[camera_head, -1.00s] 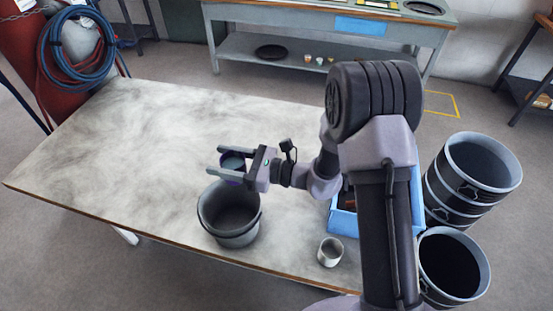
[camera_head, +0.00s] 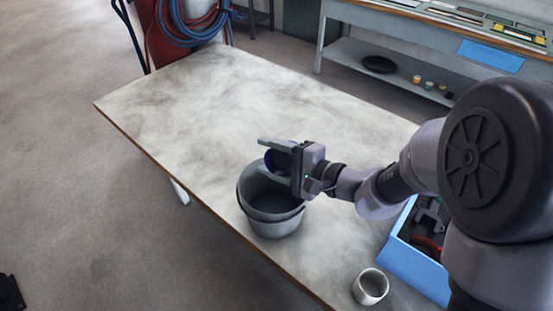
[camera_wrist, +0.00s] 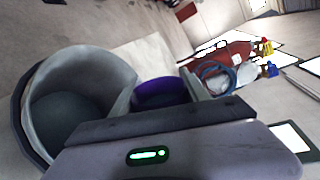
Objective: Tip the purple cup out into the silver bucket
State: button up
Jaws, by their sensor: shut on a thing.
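The purple cup (camera_head: 275,163) is held between the fingers of my gripper (camera_head: 277,157), above the rim of the silver bucket (camera_head: 268,226) at its far side. My gripper looks rolled and the cup looks tilted, by how much I cannot tell. The bucket stands upright near the table's front edge. In the wrist view the purple cup (camera_wrist: 160,93) shows between the fingers, with the bucket (camera_wrist: 80,65) at the left. The cup's contents are hidden, and I see nothing falling.
A small white cup (camera_head: 370,287) stands on the table (camera_head: 215,100) to the right. A blue tray (camera_head: 412,262) with tools lies beside my arm. Hoses (camera_head: 195,20) hang behind the table. The table's far left half is clear.

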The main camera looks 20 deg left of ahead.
jog(key=shift+f+n+b, duration=0.2)
jog(key=shift+n+b, duration=0.4)
jog(key=shift+b, duration=0.5)
jog(key=n+t+b, duration=0.1)
jog(key=b, duration=0.2)
jog(key=shift+s+r, duration=0.15)
jog(key=shift+s, duration=0.05)
jog(key=shift+s+a+r+n+t+b, duration=0.1)
jog(key=shift+s+r+n+t+b, duration=0.15)
jog(key=shift+n+b, duration=0.5)
jog(key=shift+r+n+h, duration=0.2)
jog(key=shift+n+h, duration=0.1)
jog(key=shift+n, duration=0.15)
dwell(1.7)
